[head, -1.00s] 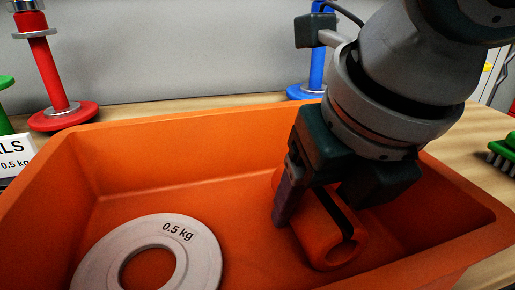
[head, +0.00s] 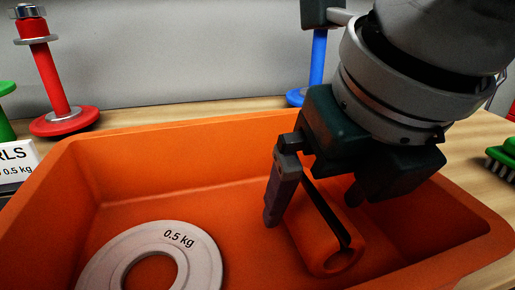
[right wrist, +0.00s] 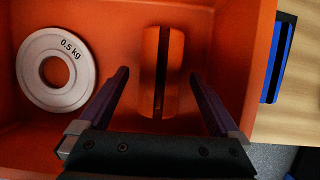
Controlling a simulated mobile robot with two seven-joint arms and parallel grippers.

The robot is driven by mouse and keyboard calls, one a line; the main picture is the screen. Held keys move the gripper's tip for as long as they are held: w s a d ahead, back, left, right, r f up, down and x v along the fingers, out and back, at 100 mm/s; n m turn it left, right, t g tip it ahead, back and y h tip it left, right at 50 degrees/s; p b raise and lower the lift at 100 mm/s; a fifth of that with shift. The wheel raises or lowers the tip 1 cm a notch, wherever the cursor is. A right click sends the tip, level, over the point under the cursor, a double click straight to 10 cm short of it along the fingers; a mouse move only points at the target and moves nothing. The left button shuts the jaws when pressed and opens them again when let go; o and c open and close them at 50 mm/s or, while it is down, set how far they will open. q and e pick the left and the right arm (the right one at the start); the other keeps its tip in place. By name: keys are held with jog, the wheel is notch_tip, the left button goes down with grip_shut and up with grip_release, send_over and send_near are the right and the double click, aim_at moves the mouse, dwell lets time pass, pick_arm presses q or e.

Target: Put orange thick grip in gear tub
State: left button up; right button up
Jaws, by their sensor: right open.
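The orange thick grip (head: 327,236), a short tube with a dark slit along it, lies on the floor of the orange gear tub (head: 150,143), toward its right side. It also shows in the right wrist view (right wrist: 172,75), between and beyond the fingers. My right gripper (head: 312,205) is open, just above and around the grip, with a finger to either side and a gap to each in the wrist view (right wrist: 160,92). My left gripper is not in view.
A grey 0.5 kg plate (head: 193,262) lies in the tub, left of the grip. Behind the tub stand a red post (head: 48,80) and a blue post (head: 317,60). A green brush (head: 503,155) lies on the wooden table to the right. The tub walls rise around the gripper.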

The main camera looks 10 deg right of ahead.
jog(key=p+v, duration=0.2)
jog(key=v, duration=0.6)
jog(key=shift+r, duration=0.4)
jog(key=shift+s+r+p, duration=0.3)
jog(key=shift+r, duration=0.05)
